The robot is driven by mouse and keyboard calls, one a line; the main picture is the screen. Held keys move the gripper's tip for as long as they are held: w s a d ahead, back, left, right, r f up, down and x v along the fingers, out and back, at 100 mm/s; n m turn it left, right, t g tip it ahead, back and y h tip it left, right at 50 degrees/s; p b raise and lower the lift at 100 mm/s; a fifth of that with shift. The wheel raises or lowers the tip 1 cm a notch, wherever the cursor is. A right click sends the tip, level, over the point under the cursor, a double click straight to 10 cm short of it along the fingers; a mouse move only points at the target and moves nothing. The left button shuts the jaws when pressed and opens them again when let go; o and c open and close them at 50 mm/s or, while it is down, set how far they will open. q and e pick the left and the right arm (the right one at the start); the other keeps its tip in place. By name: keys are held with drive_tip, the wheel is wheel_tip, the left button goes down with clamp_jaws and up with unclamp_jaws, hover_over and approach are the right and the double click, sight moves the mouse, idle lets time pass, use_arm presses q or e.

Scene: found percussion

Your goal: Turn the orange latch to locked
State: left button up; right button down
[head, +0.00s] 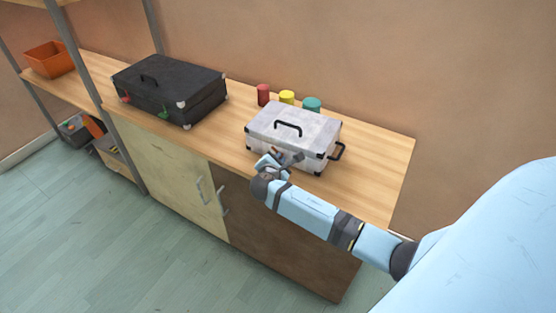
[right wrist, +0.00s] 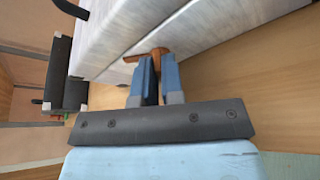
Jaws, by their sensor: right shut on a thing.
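A light grey case (head: 292,122) with black corners and a black top handle lies on the wooden counter; its front side also fills the top of the right wrist view (right wrist: 135,28). The orange latch (right wrist: 134,58) sits on the front of this case, at the lid seam. My right gripper (head: 281,158) is at the front of the case, its blue fingers (right wrist: 157,67) shut on the orange latch. The fingers hide part of the latch, and the locked marking cannot be made out. My left gripper is not in view.
A black case (head: 170,88) with a red and a green latch stands left on the counter (head: 375,158). Red (head: 263,95), yellow (head: 287,97) and teal (head: 312,104) cylinders stand behind the grey case. An orange bin (head: 49,60) is at far left.

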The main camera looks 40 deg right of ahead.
drive_tip(key=shift+s+f+m+t+b, duration=0.1)
drive_tip(key=shift+f+m+t+b, duration=0.15)
drive_tip(key=shift+m+t+b, duration=0.45)
drive_tip(key=shift+r+m, duration=0.1)
drive_tip(key=shift+m, duration=0.2)
drive_tip(key=c, duration=1.2)
unclamp_jaws()
drive_tip(key=shift+c, duration=0.2)
drive_tip(key=p+v, duration=0.1)
drive_tip(key=v, duration=1.2)
drive_tip(key=shift+s+a+r+p, duration=0.2)
drive_tip(key=shift+s+r+p, duration=0.1)
drive_tip(key=shift+p, duration=0.1)
drive_tip(key=shift+f, duration=0.1)
